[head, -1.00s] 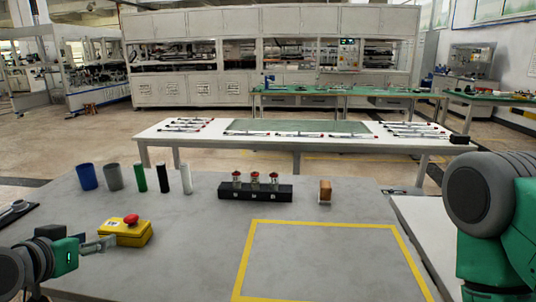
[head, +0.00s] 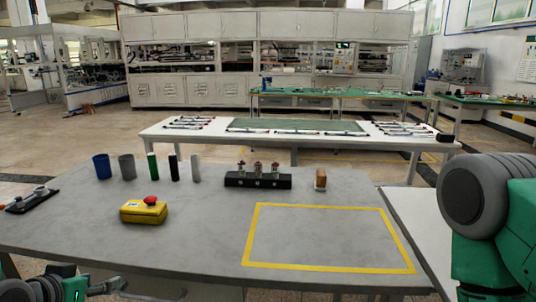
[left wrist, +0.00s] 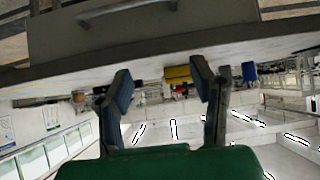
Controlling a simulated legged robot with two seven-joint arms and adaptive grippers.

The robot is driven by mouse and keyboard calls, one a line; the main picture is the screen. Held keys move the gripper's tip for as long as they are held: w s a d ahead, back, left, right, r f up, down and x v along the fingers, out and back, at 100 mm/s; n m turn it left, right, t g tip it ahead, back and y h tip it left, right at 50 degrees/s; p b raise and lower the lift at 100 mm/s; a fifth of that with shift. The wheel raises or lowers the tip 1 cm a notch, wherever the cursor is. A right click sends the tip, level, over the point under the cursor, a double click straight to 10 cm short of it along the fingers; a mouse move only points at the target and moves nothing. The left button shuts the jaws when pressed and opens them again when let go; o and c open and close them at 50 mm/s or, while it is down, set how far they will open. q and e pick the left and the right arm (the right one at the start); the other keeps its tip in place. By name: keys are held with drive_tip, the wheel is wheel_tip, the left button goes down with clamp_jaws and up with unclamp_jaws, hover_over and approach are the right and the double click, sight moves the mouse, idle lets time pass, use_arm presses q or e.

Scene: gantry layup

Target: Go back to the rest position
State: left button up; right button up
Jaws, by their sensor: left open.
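My left gripper (head: 105,286) is at the lower left of the head view, in front of the near edge of the grey table (head: 210,235). In the left wrist view its two fingers (left wrist: 165,85) stand apart with nothing held between them. My right arm shows at the right edge of the head view, but its gripper is out of the picture. A yellow box with a red button (head: 144,210) sits on the table beyond my left gripper, apart from it.
Blue and grey cups (head: 101,166) and green, black and white cylinders stand at the back left of the table. A black block with red-topped parts (head: 257,180) and a small brown block (head: 320,179) stand further right. The yellow-taped rectangle (head: 330,268) encloses bare table.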

use_arm(q)
drive_tip(key=s+d+f+g, duration=0.3)
drive_tip(key=s+f+g, duration=0.2)
drive_tip(key=s+f, duration=0.6)
drive_tip(key=s+d+f+g, duration=0.3)
drive_tip(key=s+f+g, duration=0.2)
drive_tip(key=s+f, duration=0.7)
drive_tip(key=s, duration=0.3)
drive_tip(key=shift+s+d, duration=0.25)
drive_tip(key=shift+d, duration=0.1)
drive_tip(key=shift+w+d+y, duration=0.15)
drive_tip(key=shift+d+y, duration=0.15)
drive_tip(key=shift+d, duration=0.05)
drive_tip(key=shift+a, duration=0.25)
drive_tip(key=shift+d, duration=0.15)
